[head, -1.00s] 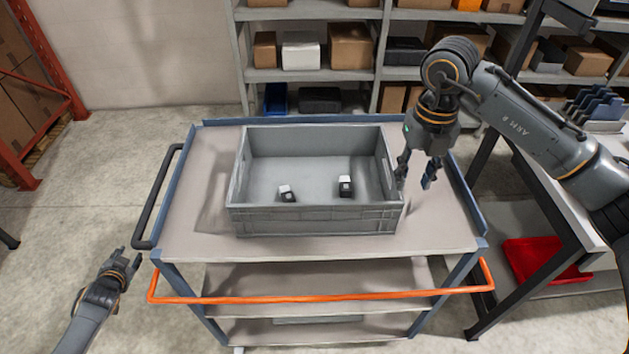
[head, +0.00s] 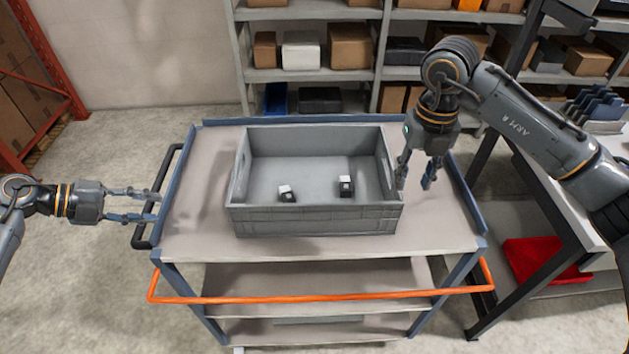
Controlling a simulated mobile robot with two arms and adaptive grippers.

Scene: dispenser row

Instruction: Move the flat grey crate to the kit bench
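The flat grey crate (head: 315,220) sits on the top shelf of a cart. Two small black-and-white items (head: 286,194) (head: 346,186) lie inside it. My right gripper (head: 415,184) points down at the crate's right end, its fingers apart, one close to the right wall; I cannot tell whether it touches. My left gripper (head: 158,206) is open and empty, pointing right at the cart's left side, well apart from the crate. I cannot tell for sure which surface is the kit bench; a dark-framed bench (head: 572,215) stands at the right.
The cart (head: 440,235) has raised blue edges, a black handle (head: 142,232) at the left and an orange bar (head: 320,297) at the front. Shelving (head: 310,75) with boxes stands behind. A red bin (head: 545,260) is under the bench. The floor at left is open.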

